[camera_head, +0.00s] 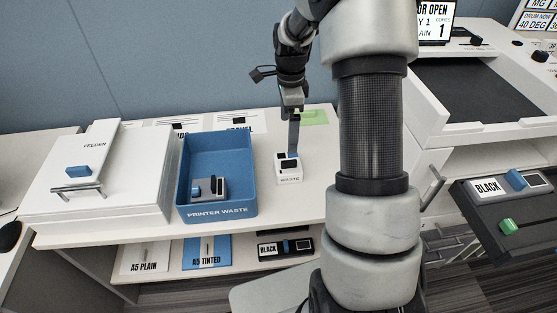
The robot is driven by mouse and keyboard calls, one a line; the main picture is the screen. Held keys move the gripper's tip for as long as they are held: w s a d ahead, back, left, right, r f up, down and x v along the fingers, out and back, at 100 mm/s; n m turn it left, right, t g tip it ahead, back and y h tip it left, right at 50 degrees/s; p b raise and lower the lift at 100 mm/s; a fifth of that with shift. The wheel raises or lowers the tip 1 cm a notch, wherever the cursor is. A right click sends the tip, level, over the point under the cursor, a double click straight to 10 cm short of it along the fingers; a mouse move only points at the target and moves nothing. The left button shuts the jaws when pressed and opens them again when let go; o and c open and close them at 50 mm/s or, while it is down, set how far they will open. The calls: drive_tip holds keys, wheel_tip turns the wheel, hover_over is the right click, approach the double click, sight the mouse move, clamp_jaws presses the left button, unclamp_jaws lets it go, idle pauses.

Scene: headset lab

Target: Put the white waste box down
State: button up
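The fingers show edge-on as one grey strip and appear shut on the box. I cannot tell whether the box's underside touches the counter (262,208).
A blue PRINTER WASTE bin (218,212) holds a grey unit with a blue knob (209,189). A white FEEDER (97,187) stands at left. A green pad (314,117) lies behind the box. A lower shelf holds A5 trays and a BLACK cartridge (285,247). An open printer (485,88) stands at right.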

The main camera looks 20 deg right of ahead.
sight(286, 165)
wheel_tip(286, 165, down, 10)
drive_tip(key=shift+f+b, duration=0.15)
drive_tip(key=shift+b, duration=0.3)
drive_tip(key=shift+w+a+f+b, duration=0.1)
drive_tip(key=shift+f+b, duration=0.05)
drive_tip(key=shift+f, duration=1.45)
drive_tip(key=shift+w+f+b, duration=0.1)
drive_tip(key=shift+f+b, duration=0.05)
drive_tip(key=shift+f, duration=1.4)
drive_tip(key=c, duration=1.3)
